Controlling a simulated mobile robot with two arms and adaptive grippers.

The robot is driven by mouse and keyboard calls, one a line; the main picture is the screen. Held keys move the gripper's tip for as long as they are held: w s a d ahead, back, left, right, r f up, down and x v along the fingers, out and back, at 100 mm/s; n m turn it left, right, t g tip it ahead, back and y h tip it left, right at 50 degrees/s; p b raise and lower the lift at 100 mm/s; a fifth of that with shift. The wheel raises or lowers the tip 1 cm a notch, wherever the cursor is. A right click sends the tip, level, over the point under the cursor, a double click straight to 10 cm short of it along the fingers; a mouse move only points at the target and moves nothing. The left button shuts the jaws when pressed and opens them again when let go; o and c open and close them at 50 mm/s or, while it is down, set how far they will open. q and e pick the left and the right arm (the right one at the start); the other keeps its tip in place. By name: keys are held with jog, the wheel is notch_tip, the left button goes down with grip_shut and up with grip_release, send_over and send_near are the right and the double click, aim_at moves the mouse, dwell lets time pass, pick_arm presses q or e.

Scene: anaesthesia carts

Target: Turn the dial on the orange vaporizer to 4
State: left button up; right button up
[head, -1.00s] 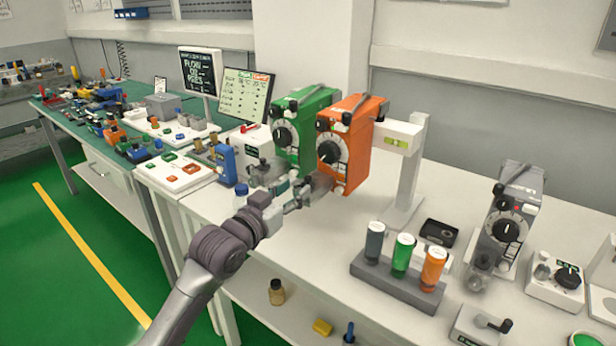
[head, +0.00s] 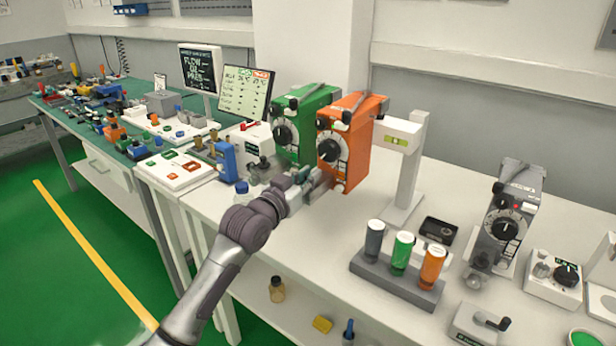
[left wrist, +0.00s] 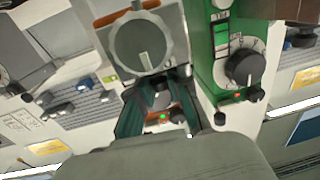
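The orange vaporizer (head: 362,150) stands on the white bench, right of the green vaporizer (head: 312,118). Its dial (head: 329,150) has a black knob on a white scale; the setting is too small to read. My left gripper (head: 312,180) is just below and left of this dial, apart from it as far as I can tell. In the left wrist view, the left gripper (left wrist: 160,112) shows two dark fingers apart with nothing held. Beyond them is a round grey dial (left wrist: 140,47) on an orange-edged face, with the green vaporizer (left wrist: 213,60) to its right. My right gripper is out of view.
A white stand (head: 405,165) is right of the orange vaporizer. A rack (head: 395,280) of three coloured bottles and a grey vaporizer (head: 507,225) are farther right.

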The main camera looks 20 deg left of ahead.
pick_arm(q)
jog(key=shift+r+n+y+p, duration=0.15)
jog(key=shift+n+y+p, duration=0.15)
jog(key=shift+p, duration=0.4)
grip_shut()
jog(key=shift+w+y+p, duration=0.1)
jog(key=shift+y+p, duration=0.25)
jog(key=shift+y, duration=0.05)
jog(key=shift+a, duration=0.1)
jog(key=o, duration=0.8)
grip_release()
